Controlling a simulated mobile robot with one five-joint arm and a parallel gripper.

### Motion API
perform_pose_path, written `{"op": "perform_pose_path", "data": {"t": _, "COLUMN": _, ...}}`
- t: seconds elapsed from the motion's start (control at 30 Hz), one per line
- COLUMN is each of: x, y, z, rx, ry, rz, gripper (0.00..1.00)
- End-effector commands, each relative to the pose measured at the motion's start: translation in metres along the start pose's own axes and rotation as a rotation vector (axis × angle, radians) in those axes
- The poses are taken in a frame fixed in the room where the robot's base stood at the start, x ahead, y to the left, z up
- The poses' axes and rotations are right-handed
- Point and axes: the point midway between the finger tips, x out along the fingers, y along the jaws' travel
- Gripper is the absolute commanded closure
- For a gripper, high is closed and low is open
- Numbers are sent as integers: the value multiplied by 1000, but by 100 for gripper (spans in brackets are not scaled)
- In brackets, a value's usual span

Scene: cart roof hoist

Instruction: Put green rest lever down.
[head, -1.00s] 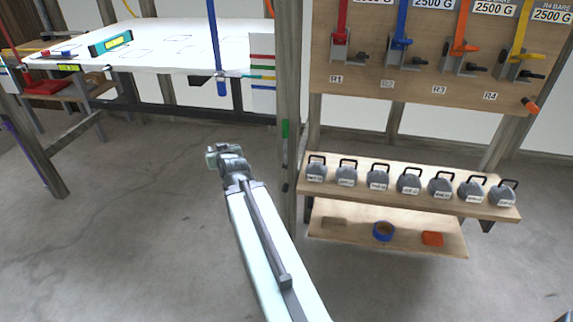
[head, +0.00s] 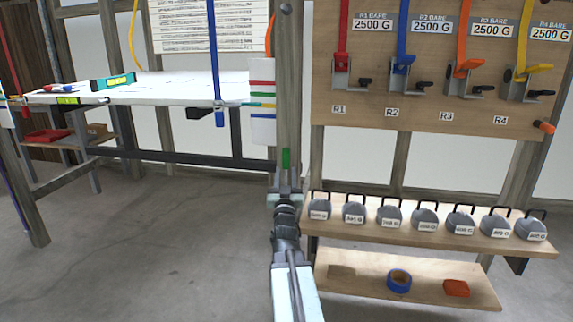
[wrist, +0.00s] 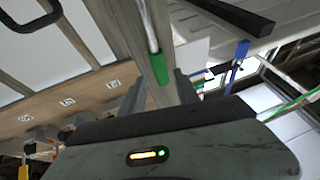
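The green rest lever (head: 286,158) is a short green piece upright against the wooden post in the middle of the head view. In the wrist view its green grip (wrist: 158,94) sits at the end of a pale rod, beside the post. My gripper (head: 285,192) is just below the green grip in the head view. In the wrist view its two dark fingers stand apart, with the green grip seen between and beyond them. The gripper looks open and empty. I see no contact with the lever.
A shelf with several grey labelled weights (head: 424,217) stands close to the right of my gripper. Above it is a wooden board (head: 420,120) with coloured levers. A white table (head: 160,90) and a hanging blue bar (head: 213,60) are at left. Open floor lies front left.

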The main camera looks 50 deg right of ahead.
Motion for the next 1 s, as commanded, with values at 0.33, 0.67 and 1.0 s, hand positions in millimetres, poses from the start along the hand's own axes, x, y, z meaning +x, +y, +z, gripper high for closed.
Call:
{"op": "perform_pose_path", "data": {"t": 0.33, "x": 55, "y": 0, "z": 0, "rx": -1, "ry": -1, "rz": 0, "gripper": 62}}
{"op": "perform_pose_path", "data": {"t": 0.67, "x": 53, "y": 1, "z": 0, "rx": -1, "ry": -1, "rz": 0, "gripper": 99}}
{"op": "perform_pose_path", "data": {"t": 1.0, "x": 53, "y": 1, "z": 0, "rx": -1, "ry": -1, "rz": 0, "gripper": 100}}
